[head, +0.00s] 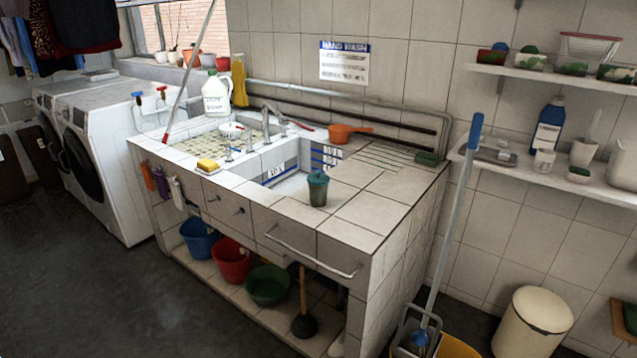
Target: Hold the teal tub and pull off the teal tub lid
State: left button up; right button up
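The teal tub (318,193) stands upright on the white tiled counter, just right of the sink basin and near the counter's front edge. Its body looks dark teal and slightly see-through. The teal tub lid (318,175) sits on top of it, a lighter teal, with a small raised part at the top. Nothing is touching the tub. Neither of my grippers shows in the head view.
The tiled counter (365,212) is clear right of the tub. An orange dipper (340,134) lies behind it. The sink basin (290,180) opens to its left. A towel bar (310,262) runs along the counter front. A blue-handled mop (450,220) leans at the right.

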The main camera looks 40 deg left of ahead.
aim_at(317, 178)
jog(key=i+j, duration=0.1)
jog(key=j, duration=0.4)
jog(key=i+j, duration=0.1)
jog(key=j, duration=0.4)
jog(key=i+j, duration=0.1)
jog(key=j, duration=0.4)
